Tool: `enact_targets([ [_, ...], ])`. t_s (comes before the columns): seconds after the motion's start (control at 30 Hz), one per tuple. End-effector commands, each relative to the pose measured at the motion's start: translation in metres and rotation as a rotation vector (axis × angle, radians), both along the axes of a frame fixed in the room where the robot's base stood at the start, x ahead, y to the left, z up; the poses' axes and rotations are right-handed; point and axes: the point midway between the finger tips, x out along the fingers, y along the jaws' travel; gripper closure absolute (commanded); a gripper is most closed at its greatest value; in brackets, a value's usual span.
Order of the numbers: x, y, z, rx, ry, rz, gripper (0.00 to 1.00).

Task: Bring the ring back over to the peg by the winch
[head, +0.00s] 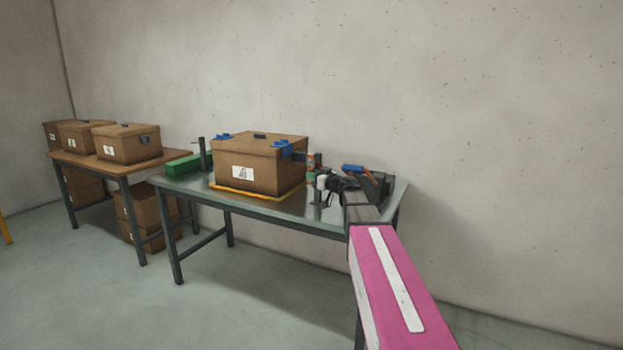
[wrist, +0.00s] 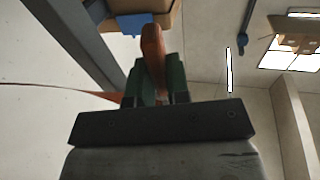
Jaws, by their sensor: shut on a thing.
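My gripper (head: 313,179) is over the right part of the metal table, just right of the large carton. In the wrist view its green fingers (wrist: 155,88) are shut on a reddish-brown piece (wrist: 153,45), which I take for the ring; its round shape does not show. A thin orange-brown strap (wrist: 60,88) runs left from the fingers. A dark grey device (head: 376,187) with a blue and orange top, apparently the winch, stands at the table's right end, partly behind my arm. I cannot make out the peg beside it for certain.
The large carton (head: 262,178) with blue corner pieces sits on a yellow-edged base mid-table. A green block (head: 182,166) and a dark upright post (head: 202,153) stand at the table's left end. A wooden table (head: 115,166) with cartons is farther left. The floor in front is clear.

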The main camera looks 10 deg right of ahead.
Motion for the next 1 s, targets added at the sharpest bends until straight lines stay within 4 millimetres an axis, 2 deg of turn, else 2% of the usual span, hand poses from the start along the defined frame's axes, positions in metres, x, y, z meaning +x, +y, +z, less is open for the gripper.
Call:
enact_targets([
  [0.6, 0.025, -0.018, -0.006, 0.000, 0.000, -0.001, 1.00],
  [1.0, 0.028, -0.021, -0.010, 0.001, -0.001, 0.000, 1.00],
])
